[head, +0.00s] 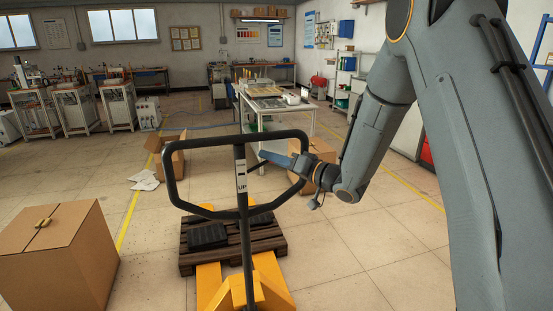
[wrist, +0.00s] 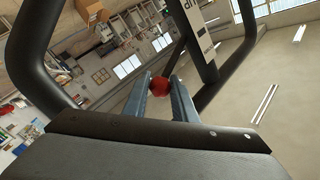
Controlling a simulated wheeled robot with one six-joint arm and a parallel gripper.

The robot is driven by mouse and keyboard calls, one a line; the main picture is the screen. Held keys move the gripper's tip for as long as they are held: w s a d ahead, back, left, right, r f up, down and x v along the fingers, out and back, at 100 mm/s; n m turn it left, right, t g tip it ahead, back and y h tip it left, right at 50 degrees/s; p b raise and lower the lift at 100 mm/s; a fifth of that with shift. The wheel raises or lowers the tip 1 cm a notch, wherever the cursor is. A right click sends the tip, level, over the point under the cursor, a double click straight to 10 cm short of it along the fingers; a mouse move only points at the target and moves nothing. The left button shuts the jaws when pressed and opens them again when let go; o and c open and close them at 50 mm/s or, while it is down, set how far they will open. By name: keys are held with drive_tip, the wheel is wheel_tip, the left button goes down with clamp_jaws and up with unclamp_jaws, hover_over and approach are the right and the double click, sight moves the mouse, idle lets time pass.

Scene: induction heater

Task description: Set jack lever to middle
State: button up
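The jack's black loop handle (head: 180,143) stands in front of me, with a label marked "UP" on its upright bar (head: 241,185). The lever's red knob (wrist: 160,87) shows in the wrist view between the tips of my gripper (wrist: 159,78). The two fingers are apart, one on each side of the knob; I cannot tell whether they touch it. In the head view my gripper (head: 264,155) reaches into the handle loop from the right, close to the upright bar.
The jack's yellow forks (head: 208,286) run under a wooden pallet (head: 189,264) with black items on it. A large cardboard box (head: 60,265) stands at left. Smaller boxes and a white worktable (head: 273,117) lie beyond. The handle's bars surround my gripper closely.

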clamp_jaws()
drive_tip(key=f+m+t+b, duration=0.1)
drive_tip(key=f+m+b, duration=0.1)
drive_tip(key=d+f+m+t+y+b, duration=0.1)
drive_tip(key=f+m+b, duration=0.1)
drive_tip(key=shift+w+m+t+y+b, duration=0.15)
drive_tip(key=shift+m+t+y+b, duration=0.15)
drive_tip(key=shift+b, duration=0.1)
drive_tip(key=o, duration=0.9)
unclamp_jaws()
drive_tip(key=shift+o, duration=0.2)
